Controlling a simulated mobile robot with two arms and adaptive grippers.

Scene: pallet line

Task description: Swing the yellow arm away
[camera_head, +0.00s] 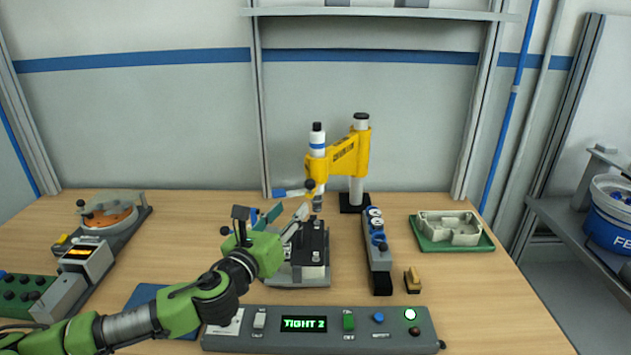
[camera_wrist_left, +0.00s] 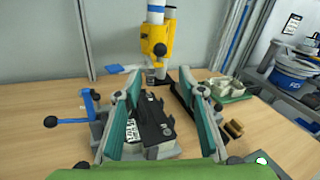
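The yellow arm (camera_head: 338,157) is carried on a grey post (camera_head: 356,190) at the back of the bench and reaches left. A white, blue-banded spindle (camera_head: 317,150) hangs at its end above a black block fixture (camera_head: 312,245). In the left wrist view the yellow arm (camera_wrist_left: 157,42) stands ahead, beyond the fingers, with a black knob low on it. My left gripper (camera_head: 283,218) is in front of and below the arm, near the fixture's left side. In the wrist view its teal-padded fingers (camera_wrist_left: 160,80) are spread, with nothing gripped between them. My right gripper is out of view.
A control box (camera_head: 303,324) reading "TIGHT 2" lies at the front. A rack of blue-topped parts (camera_head: 377,250) and a green tray (camera_head: 451,245) with a pale casting stand right. A blue-handled lever (camera_wrist_left: 88,105) is left of my fingers. Free bench lies at the right front.

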